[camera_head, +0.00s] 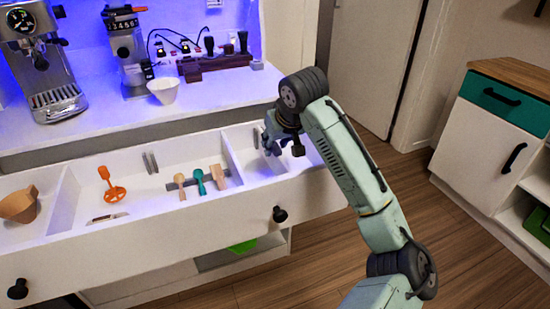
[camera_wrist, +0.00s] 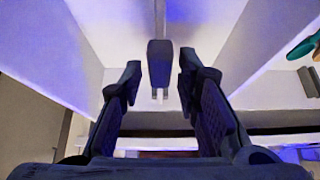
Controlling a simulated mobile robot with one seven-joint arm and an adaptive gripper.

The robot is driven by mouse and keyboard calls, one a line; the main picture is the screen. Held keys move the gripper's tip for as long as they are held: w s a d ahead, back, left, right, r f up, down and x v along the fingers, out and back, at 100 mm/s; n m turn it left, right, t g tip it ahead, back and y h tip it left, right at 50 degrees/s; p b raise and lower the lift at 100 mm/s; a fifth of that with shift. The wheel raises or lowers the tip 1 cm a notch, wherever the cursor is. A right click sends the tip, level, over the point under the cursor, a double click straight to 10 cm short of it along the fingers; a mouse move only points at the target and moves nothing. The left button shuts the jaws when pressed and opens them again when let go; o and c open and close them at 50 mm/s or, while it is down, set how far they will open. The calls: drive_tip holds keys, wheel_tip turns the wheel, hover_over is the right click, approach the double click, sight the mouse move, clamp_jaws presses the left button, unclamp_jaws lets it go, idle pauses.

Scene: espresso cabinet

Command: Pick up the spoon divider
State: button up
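My gripper (camera_head: 270,143) is low over the right compartment of the open white drawer (camera_head: 130,258). In the wrist view its two dark fingers (camera_wrist: 160,85) stand apart. A grey strip (camera_head: 209,184) lies under several small spoons, including a teal spoon (camera_head: 199,181), in the middle compartment. Thin grey upright pieces (camera_head: 150,163) stand at that compartment's back. I cannot tell which piece is the spoon divider. The teal spoon also shows in the wrist view (camera_wrist: 305,46).
White compartment walls (camera_head: 230,157) flank my gripper. An orange tool (camera_head: 112,188) and a tan cup (camera_head: 18,206) lie farther left in the drawer. The counter behind holds an espresso machine (camera_head: 40,60), a grinder (camera_head: 127,50) and a white cup (camera_head: 164,90).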

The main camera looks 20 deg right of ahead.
hover_over(272, 169)
drive_tip(key=shift+w+d+f+p, duration=0.1)
drive_tip(key=shift+w+f+p, duration=0.15)
drive_tip(key=shift+f, duration=0.9)
drive_tip(key=shift+w+d+f+p, duration=0.1)
drive_tip(key=shift+w+f+p, duration=0.1)
drive_tip(key=shift+f, duration=0.95)
clamp_jaws()
